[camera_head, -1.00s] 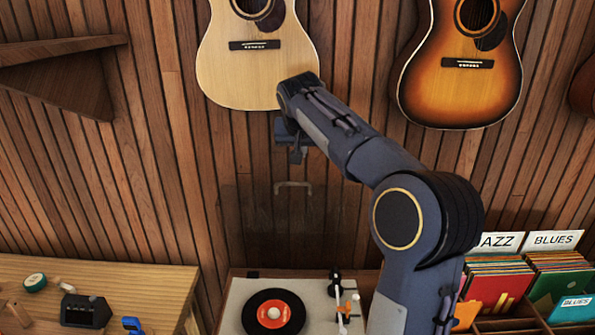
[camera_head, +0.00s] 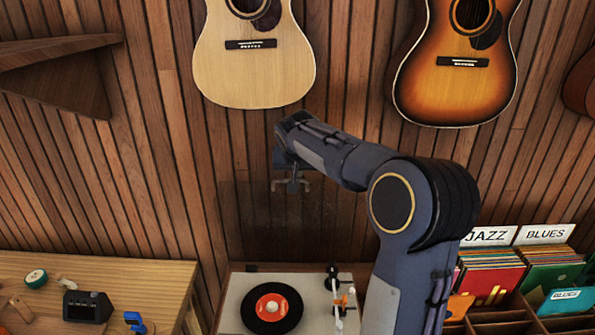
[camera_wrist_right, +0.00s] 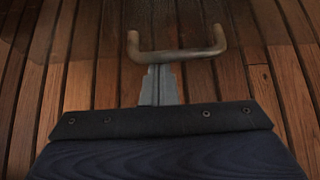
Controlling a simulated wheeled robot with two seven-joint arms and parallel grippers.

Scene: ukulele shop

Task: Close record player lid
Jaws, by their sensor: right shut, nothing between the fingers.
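The record player (camera_head: 238,303) stands at the bottom middle of the head view, with a black record (camera_head: 272,308) with a red label on it. Its see-through dark lid (camera_head: 300,232) stands up open against the wooden wall and is faint. A metal U-shaped handle (camera_wrist_right: 190,54) on the lid shows in the right wrist view. My right gripper (camera_head: 291,182) is at the lid's handle, shut and empty. In the right wrist view its fingers (camera_wrist_right: 158,78) reach up to the handle's lower bar; I cannot tell whether they touch. My left gripper is out of view.
Two guitars (camera_head: 255,60) (camera_head: 455,75) hang on the wall above. Record crates (camera_head: 508,318) with JAZZ and BLUES signs stand at the right. A wooden table (camera_head: 150,280) with small items is at the left. A wall shelf (camera_head: 60,75) juts out at upper left.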

